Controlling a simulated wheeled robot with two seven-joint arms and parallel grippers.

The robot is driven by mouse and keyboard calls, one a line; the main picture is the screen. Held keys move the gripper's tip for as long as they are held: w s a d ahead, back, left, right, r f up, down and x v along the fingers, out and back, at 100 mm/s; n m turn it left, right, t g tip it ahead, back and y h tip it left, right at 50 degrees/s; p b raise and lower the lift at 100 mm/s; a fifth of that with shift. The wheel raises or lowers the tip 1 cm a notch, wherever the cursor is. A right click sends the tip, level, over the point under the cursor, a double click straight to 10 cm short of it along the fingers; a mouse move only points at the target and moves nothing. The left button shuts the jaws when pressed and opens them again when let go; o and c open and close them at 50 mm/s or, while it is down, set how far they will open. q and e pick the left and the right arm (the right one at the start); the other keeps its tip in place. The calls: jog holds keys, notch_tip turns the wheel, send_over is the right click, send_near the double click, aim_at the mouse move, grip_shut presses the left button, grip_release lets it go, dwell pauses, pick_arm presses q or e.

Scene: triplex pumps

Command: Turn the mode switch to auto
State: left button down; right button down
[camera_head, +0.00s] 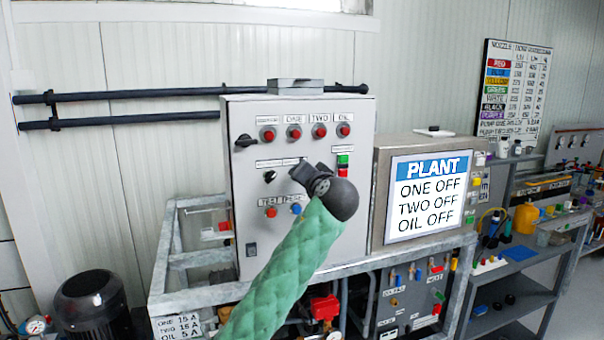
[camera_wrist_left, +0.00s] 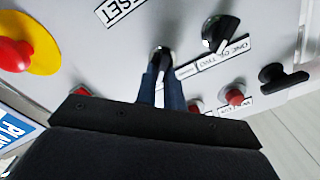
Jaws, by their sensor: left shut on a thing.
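The grey control cabinet (camera_head: 235,220) stands at the middle of the head view. My left gripper (camera_head: 300,172) is at its front, in the middle row of controls, and hides the switch there. In the left wrist view my left gripper (camera_wrist_left: 161,88) is shut on a small black switch (camera_wrist_left: 162,54), with a finger on either side of it. Its label is mostly hidden, so I cannot read its position. A second black knob (camera_wrist_left: 218,32), with a label reading "ONE OR TWO", is beside it. That knob is left of the gripper in the head view (camera_head: 270,177). My right gripper is not in view.
Red buttons (camera_head: 320,131) line the cabinet top, and a black handle (camera_head: 245,141) is at its upper left. A red button on yellow (camera_wrist_left: 20,50) is close by in the wrist view. The screen (camera_head: 430,195) reads ONE OFF, TWO OFF, OIL OFF.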

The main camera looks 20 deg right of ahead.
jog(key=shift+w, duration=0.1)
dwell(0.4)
pick_arm(q)
jog(key=c, duration=1.5)
grip_release()
jog(key=shift+d, duration=0.1)
jog(key=shift+s, duration=0.1)
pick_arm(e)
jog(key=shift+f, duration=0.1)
